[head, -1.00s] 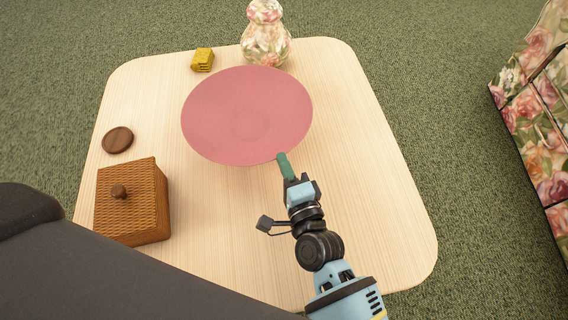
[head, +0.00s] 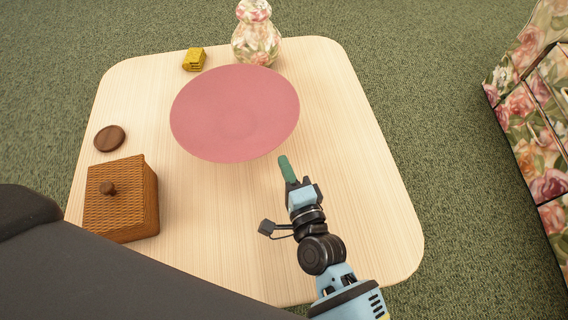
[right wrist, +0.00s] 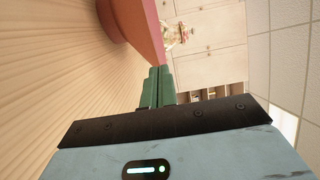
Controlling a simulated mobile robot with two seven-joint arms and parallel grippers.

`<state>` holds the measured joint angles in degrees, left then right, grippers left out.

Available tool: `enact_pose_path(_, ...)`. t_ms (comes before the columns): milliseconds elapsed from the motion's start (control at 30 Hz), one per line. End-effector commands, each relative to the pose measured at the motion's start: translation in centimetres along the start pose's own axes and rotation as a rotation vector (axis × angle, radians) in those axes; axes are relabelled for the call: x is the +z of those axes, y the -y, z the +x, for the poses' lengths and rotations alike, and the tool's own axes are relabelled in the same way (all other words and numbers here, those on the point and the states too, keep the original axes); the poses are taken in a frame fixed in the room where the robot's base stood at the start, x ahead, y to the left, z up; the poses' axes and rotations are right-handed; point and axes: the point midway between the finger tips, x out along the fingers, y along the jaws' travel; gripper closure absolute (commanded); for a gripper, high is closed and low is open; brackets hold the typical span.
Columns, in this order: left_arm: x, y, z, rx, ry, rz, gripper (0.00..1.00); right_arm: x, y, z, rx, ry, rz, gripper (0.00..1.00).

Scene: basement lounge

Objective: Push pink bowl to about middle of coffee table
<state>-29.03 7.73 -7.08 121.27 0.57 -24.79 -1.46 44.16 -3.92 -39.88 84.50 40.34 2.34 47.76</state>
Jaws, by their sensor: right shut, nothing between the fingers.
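The pink bowl (head: 235,113), wide and round, sits upright on the pale wood coffee table (head: 350,200), toward its far side and near the middle from left to right. It also shows at the top of the right wrist view (right wrist: 138,25). My right gripper (head: 285,160) has green fingers, shut together and empty. Its fingertips are just off the bowl's near right rim, with a small gap in the head view. The fingers (right wrist: 158,82) point toward the bowl's side in the wrist view. My left gripper is not in view.
A floral vase (head: 256,40) stands behind the bowl at the far edge, with a small yellow object (head: 194,60) beside it. A brown disc (head: 110,138) and a lidded wicker box (head: 122,205) are on the left. The table's right side is clear. A floral sofa (head: 535,130) stands right.

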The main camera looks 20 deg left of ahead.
Motion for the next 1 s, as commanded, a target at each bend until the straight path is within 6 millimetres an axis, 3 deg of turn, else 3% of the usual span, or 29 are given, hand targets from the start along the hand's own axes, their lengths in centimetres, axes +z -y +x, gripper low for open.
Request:
enact_pose_path(300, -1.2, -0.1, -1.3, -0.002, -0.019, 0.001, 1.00, 0.0, 0.1, -6.1, 0.001, 0.001, -0.002, 1.00)
enact_pose_path(500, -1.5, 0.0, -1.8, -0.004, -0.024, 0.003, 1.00, 0.0, 0.1, -8.9, 0.000, 0.001, -0.002, 1.00)
enact_pose_path(1000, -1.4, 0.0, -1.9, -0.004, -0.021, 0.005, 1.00, -0.1, -0.1, -10.2, 0.003, 0.000, -0.005, 1.00)
